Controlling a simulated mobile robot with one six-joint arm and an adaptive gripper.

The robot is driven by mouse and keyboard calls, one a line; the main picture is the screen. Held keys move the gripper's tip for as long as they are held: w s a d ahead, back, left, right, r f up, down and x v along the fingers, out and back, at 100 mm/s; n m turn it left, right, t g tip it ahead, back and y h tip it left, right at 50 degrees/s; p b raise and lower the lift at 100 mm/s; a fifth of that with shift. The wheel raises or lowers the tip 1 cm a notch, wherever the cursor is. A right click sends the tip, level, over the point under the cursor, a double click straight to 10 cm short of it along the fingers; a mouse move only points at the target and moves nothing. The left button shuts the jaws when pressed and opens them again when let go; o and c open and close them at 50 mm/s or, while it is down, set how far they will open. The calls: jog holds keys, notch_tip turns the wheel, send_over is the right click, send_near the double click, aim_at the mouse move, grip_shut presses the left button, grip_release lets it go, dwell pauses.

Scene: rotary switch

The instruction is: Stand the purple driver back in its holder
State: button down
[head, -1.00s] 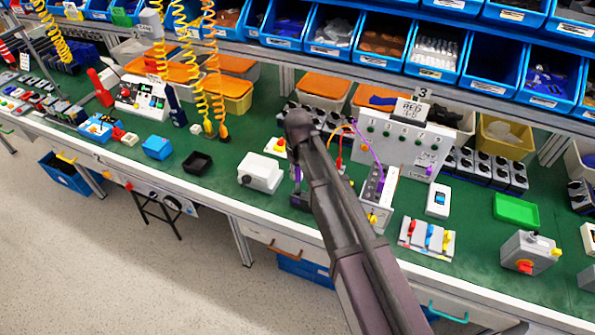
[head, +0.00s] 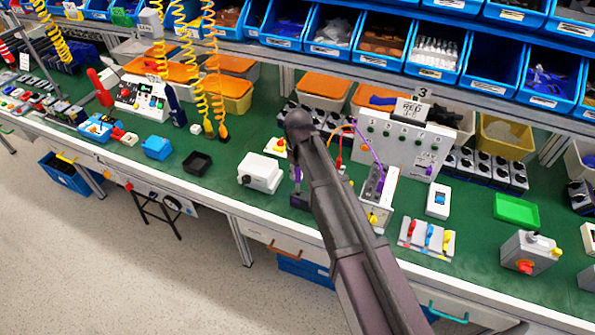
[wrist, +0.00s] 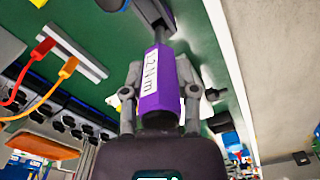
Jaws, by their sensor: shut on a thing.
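In the wrist view, the purple driver (wrist: 158,85) has a hexagonal handle with a white label reading "1.2 N·m". My gripper (wrist: 160,92) is shut on this handle, one finger on each side. The driver's grey end points away toward the green bench top, where a dark object (wrist: 112,4) is cut off by the frame edge.
A white box (head: 260,173) stands left of my arm. A white unit with a yellow knob (head: 374,218) and a grey panel with red and purple leads (head: 405,145) stand right of it. A three-lever switch block (head: 426,239) is near the front edge. Coiled yellow hoses (head: 187,70) hang left.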

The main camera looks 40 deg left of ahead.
aim_at(298, 191)
jog(key=shift+f+b, duration=3.5)
jog(key=shift+f, duration=0.05)
jog(key=shift+c, duration=1.5)
grip_release()
jog(key=shift+r, duration=0.25)
notch_tip(298, 191, up, 13)
jog(key=p, duration=1.3)
jog(key=w+d+r+m+p, duration=0.2)
jog(key=w+d+m+p, duration=0.1)
jog(key=d, duration=0.7)
jog(key=w+d+r+m+p, duration=0.3)
jog(key=w+d+m, duration=0.1)
jog(key=w+d, duration=0.3)
jog(key=shift+w+d+r+m, duration=0.3)
jog(key=shift+d+m, duration=0.1)
jog(key=shift+d, duration=1)
